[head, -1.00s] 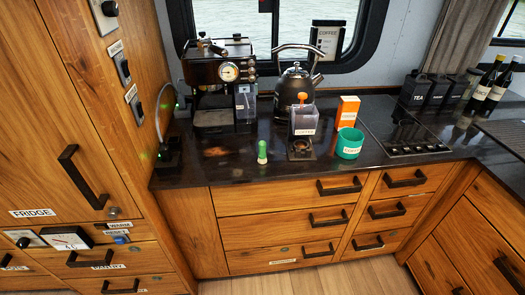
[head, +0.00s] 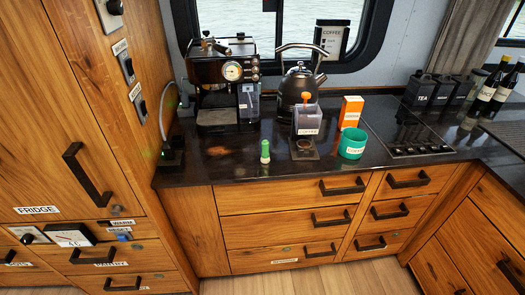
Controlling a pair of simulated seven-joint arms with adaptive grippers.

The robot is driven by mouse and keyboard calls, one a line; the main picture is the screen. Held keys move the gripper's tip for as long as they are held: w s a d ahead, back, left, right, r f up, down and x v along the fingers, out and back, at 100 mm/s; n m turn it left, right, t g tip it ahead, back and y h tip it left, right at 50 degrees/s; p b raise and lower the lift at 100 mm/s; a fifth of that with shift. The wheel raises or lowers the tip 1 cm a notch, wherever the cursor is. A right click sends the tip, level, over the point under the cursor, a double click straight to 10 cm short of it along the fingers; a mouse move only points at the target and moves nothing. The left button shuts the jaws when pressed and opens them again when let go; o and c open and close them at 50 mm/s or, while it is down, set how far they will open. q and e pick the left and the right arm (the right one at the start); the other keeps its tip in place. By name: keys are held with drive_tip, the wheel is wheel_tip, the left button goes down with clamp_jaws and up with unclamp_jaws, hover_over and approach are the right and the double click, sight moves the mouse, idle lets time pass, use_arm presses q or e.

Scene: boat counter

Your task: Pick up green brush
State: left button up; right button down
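A small green brush (head: 265,150) stands upright on the dark counter near its front edge, left of the coffee grinder. It has a green upper part and a paler base. Nothing touches it. Neither of my grippers shows in the head view.
The dark counter (head: 215,168) is bare left of the brush. An espresso machine (head: 222,75) stands behind it. To the right are a coffee grinder (head: 308,120), a teal cup (head: 352,144), an orange box (head: 351,112), a kettle (head: 299,85) and a cooktop (head: 405,135).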

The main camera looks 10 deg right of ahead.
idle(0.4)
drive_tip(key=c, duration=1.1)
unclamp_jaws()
